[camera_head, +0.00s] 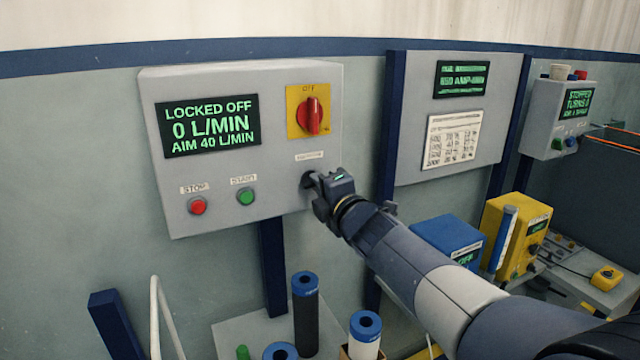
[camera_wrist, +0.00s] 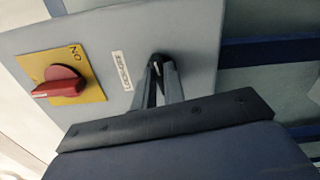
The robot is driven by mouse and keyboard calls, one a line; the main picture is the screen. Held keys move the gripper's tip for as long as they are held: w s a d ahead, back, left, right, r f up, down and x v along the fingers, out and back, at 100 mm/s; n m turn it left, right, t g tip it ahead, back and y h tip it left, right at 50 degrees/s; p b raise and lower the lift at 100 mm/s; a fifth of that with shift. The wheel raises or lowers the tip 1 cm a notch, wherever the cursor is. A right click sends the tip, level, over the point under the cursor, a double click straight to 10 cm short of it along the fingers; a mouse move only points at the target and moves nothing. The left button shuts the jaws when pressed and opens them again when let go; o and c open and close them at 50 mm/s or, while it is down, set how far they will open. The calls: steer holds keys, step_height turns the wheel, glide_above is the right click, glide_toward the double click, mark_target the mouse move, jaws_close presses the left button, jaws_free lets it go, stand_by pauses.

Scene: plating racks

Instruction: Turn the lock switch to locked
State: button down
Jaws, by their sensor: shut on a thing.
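A grey control box (camera_head: 240,200) on the wall has a red rotary switch (camera_head: 313,115) on a yellow plate (camera_head: 293,122), its handle upright toward OFF. The red switch also shows in the wrist view (camera_wrist: 60,86), free of my gripper. My gripper (camera_head: 310,181) is at the box's lower right, below a small label (camera_head: 309,156) that I cannot read. In the wrist view its fingers (camera_wrist: 157,72) are shut on a small dark knob (camera_wrist: 156,60), mostly hidden between the tips. I cannot tell whether that knob is the lock switch.
The box's display (camera_head: 211,126) reads LOCKED OFF, 0 L/MIN, AIM 40 L/MIN. A red stop button (camera_head: 198,206) and green start button (camera_head: 246,197) sit at its lower left. Cylinders, including a black one (camera_head: 306,315), stand below. A blue box (camera_head: 447,240) and yellow box (camera_head: 515,240) are right.

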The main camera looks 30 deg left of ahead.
steer(key=shift+m, duration=0.9)
steer(key=shift+f, duration=0.1)
steer(key=c, duration=1.5)
jaws_free()
steer(key=shift+d, duration=0.1)
steer(key=b+v, duration=0.1)
steer(key=v, duration=0.9)
steer(key=shift+s+d, duration=0.25)
steer(key=shift+w+a, duration=0.1)
